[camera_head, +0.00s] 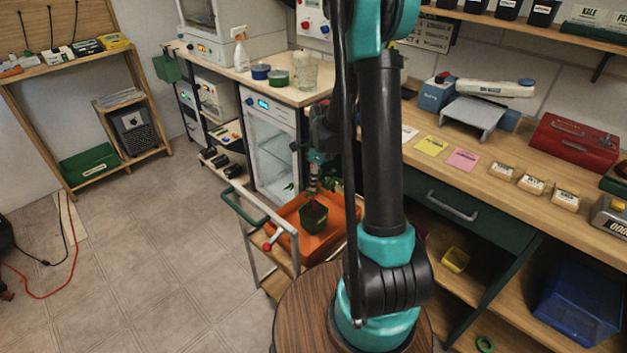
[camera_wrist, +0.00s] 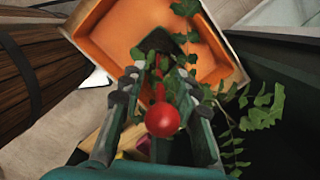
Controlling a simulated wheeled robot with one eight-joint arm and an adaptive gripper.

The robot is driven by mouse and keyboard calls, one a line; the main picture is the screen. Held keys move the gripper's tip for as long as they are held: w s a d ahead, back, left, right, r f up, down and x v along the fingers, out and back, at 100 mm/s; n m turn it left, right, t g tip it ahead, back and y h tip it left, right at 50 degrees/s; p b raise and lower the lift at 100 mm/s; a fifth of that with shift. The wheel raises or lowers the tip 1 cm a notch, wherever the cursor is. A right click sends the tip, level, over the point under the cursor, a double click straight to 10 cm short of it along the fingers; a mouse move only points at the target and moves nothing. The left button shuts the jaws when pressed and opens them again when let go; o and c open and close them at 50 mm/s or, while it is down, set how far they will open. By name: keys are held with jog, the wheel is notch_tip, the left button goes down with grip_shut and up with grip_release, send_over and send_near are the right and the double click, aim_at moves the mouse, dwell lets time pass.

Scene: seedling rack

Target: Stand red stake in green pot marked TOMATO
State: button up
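A dark green pot (camera_head: 313,216) with a plant in it stands in the orange tray; any marking on it is too small to read. My gripper (camera_head: 315,185) points down just above this pot, among leaves. In the wrist view the red stake (camera_wrist: 163,119), with a round red ball on top, lies between the fingers of my gripper (camera_wrist: 160,68). Its shaft runs away from the camera toward the dark pot (camera_wrist: 158,41). Leaves hide the fingertips and the stake's lower end. I cannot tell whether the fingers touch the shaft, or whether the stake is in soil.
The orange tray (camera_head: 342,222) sits on a cart with a green handle (camera_head: 243,205). A glass-door cabinet (camera_head: 270,150) stands behind, and a wooden bench with drawers (camera_head: 470,200) stands at the right.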

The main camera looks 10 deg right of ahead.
jog(key=shift+r, duration=0.1)
notch_tip(320, 180, up, 12)
jog(key=d, duration=0.1)
jog(key=shift+s+d, duration=0.2)
dwell(0.4)
dwell(0.6)
jog(key=s+d+f+n+t, duration=0.1)
jog(key=s+f+n+t, duration=0.1)
jog(key=s+n, duration=0.8)
jog(key=s+d+f+n+t+h, duration=0.1)
jog(key=s+f+n, duration=0.1)
jog(key=s+n, duration=0.9)
jog(key=shift+s+d+f+n+t, duration=0.2)
jog(key=shift+s+d+n+t, duration=0.1)
jog(key=shift+d+t, duration=0.1)
